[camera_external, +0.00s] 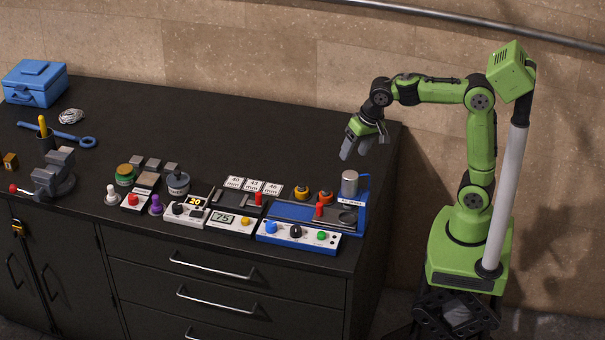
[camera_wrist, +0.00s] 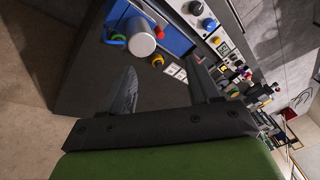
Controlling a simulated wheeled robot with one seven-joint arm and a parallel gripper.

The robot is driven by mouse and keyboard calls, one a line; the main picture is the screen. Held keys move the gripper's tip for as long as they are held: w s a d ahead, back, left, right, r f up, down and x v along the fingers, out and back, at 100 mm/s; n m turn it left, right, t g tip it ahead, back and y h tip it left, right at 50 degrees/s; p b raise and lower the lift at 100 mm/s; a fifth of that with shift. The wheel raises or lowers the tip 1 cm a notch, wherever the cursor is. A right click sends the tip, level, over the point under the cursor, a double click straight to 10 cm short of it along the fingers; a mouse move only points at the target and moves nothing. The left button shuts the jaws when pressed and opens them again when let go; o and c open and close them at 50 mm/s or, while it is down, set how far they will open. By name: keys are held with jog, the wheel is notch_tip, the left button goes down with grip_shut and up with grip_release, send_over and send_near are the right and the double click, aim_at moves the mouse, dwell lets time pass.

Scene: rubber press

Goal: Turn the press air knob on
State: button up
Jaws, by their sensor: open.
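The blue press (camera_external: 290,210) stands at the right front end of the dark bench, with a grey cylinder (camera_external: 349,184) at its back right. Its white front panel carries a blue knob (camera_external: 271,227), a black knob (camera_external: 296,231) and a green button (camera_external: 321,236). I cannot read which control is the air knob. The blue knob (camera_wrist: 209,24) and black knob (camera_wrist: 196,8) also show at the top of the wrist view. My gripper (camera_external: 354,150) is open and empty, above and behind the press, apart from it. Its spread fingers (camera_wrist: 163,84) show in the wrist view.
A vise (camera_external: 57,175) and blue toolbox (camera_external: 36,83) are further left. The bench's back middle is clear.

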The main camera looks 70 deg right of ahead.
jog(key=w+a+f+m+g+y+p, duration=0.1)
jog(key=w+f+m+p, duration=0.15)
jog(key=w, duration=0.45)
jog(key=w+a+f+m+g+y+p, duration=0.1)
jog(key=w+a+m, duration=0.1)
jog(key=w+m, duration=0.35)
jog(key=m+y+p, duration=0.2)
jog(key=m, duration=0.2)
send_near(271, 223)
jog(key=x, duration=0.8)
jog(key=shift+a+f, duration=0.2)
jog(key=shift+f, duration=0.1)
jog(key=shift+c, duration=0.2)
jog(key=c, duration=1)
